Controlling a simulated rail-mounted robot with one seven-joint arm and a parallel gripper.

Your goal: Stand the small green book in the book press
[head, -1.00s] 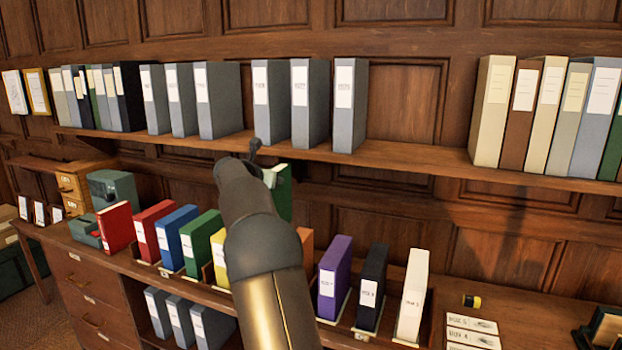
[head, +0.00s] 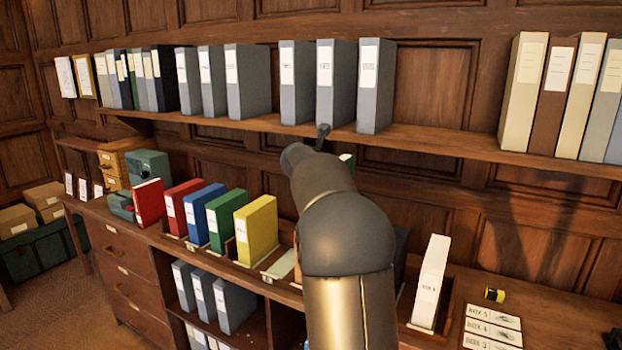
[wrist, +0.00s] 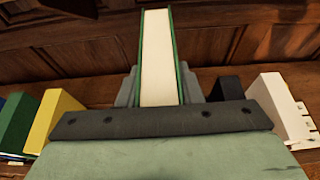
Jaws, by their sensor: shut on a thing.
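The small green book (wrist: 158,60) is in my gripper (wrist: 160,92), its cream page edges between green covers facing the wrist camera. The grey fingers press on both covers. A teal device (head: 150,170) stands at the far left of the counter, with a lower teal piece (head: 121,206) beside the leaning red book (head: 148,204). I cannot tell whether either is the book press.
Red, blue, green and yellow files (head: 256,230) stand in holders along the counter, with a white file (head: 430,283) right of my arm. Grey binders (head: 376,85) fill parts of the shelf above.

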